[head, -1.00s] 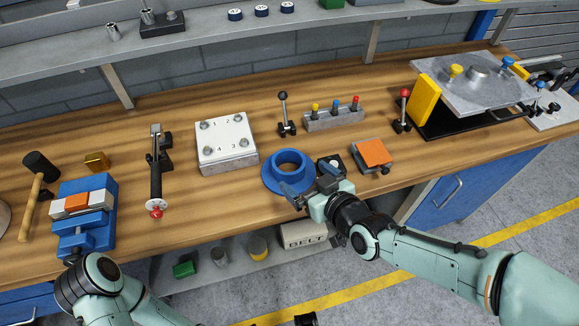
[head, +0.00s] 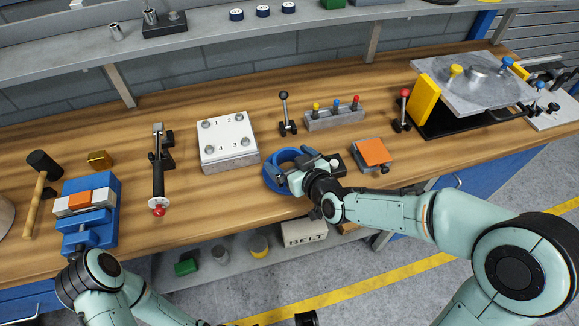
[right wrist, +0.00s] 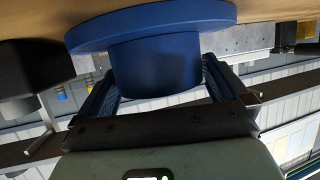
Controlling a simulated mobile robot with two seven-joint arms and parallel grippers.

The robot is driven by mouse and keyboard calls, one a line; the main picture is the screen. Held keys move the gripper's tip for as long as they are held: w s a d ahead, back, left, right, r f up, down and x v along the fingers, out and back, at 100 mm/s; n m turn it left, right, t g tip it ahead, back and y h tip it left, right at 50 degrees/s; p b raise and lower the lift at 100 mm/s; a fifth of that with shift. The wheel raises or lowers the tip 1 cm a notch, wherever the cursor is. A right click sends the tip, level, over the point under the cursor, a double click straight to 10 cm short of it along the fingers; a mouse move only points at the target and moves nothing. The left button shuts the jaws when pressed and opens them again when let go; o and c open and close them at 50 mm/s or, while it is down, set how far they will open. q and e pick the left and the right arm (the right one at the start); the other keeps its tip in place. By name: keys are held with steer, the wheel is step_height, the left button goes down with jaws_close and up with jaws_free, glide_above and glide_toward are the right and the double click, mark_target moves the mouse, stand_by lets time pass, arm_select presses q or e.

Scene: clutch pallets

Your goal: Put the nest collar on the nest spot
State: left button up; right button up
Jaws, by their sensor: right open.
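The nest collar, a blue flanged ring with a raised round neck (head: 290,156), sits flat on the wooden bench near its front edge, in the middle of the head view. My right gripper (head: 296,168) is over the near side of the collar and hides part of it. In the right wrist view the collar's neck (right wrist: 155,65) stands between the two open fingers, one on each side; I cannot tell whether they touch it. The nest spot is not clearly recognisable. My left gripper is not in view; only my left arm shows at the lower left.
Left of the collar is a white numbered plate block (head: 228,143). An orange-topped block (head: 373,152) stands to the right. Behind are a black-knobbed lever (head: 284,113) and a grey rack of coloured pegs (head: 334,119). A blue vise (head: 90,238) stands at the left.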

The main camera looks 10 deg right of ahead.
steer(key=c, duration=1.1)
steer(key=shift+o, duration=0.2)
steer(key=shift+r, duration=0.1)
